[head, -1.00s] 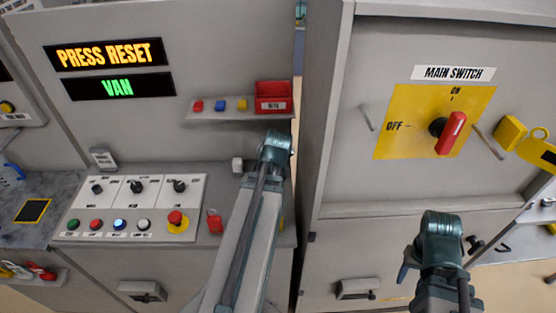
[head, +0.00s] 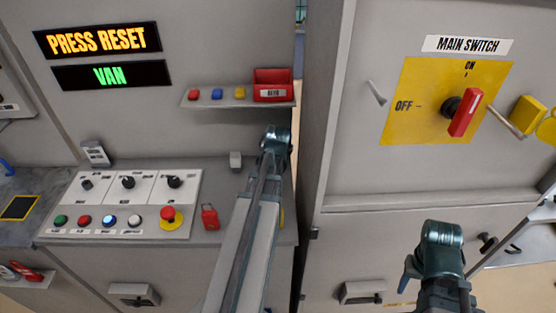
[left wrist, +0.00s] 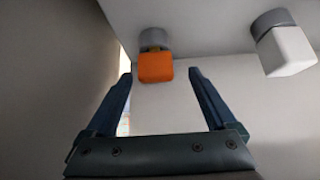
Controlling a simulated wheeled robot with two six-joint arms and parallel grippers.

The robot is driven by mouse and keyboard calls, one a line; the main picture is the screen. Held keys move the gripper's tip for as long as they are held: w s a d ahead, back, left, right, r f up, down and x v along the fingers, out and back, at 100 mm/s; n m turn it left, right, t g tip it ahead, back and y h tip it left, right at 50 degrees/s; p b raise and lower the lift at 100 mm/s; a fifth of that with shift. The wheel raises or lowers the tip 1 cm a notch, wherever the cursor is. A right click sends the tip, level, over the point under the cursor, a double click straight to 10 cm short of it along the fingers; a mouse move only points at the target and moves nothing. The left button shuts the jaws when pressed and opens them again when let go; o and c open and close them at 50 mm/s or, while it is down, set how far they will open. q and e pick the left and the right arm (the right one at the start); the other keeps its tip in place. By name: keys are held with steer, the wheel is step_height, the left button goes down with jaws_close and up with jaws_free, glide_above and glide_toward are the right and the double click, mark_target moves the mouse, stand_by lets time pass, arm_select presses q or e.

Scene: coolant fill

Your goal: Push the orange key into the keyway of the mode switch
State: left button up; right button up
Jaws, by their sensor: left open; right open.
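In the left wrist view an orange block (left wrist: 156,68), which looks like the key's head, sits against a grey round fitting (left wrist: 154,38). A bit of yellow shows between them; how deep the key sits is hidden. My left gripper (left wrist: 163,74) is open, its fingertips on either side of the orange block with gaps showing. In the head view the left arm reaches to the panel in the middle, and its gripper and the key are hidden there. I cannot pick out the mode switch by label. My right gripper (head: 412,272) is low at the right, partly hidden by its arm.
A white block on a grey round base (left wrist: 285,48) is right of the orange one. In the head view a control panel (head: 125,205) with knobs and buttons lies left of my left arm. A shelf (head: 238,104) holds small coloured items. A cabinet with a red main switch (head: 465,112) stands right.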

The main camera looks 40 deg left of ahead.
arm_select(q)
steer(key=b+x, duration=0.1)
steer(key=x, duration=0.1)
steer(key=b+x, duration=0.2)
steer(key=shift+w+d+f, duration=0.1)
steer(key=shift+w+f, duration=0.2)
steer(key=shift+r, duration=0.1)
steer(key=shift+c, duration=0.3)
steer(key=c, duration=1.4)
steer(key=shift+o, duration=0.2)
steer(key=shift+r+p, duration=0.25)
steer(key=shift+p, duration=0.05)
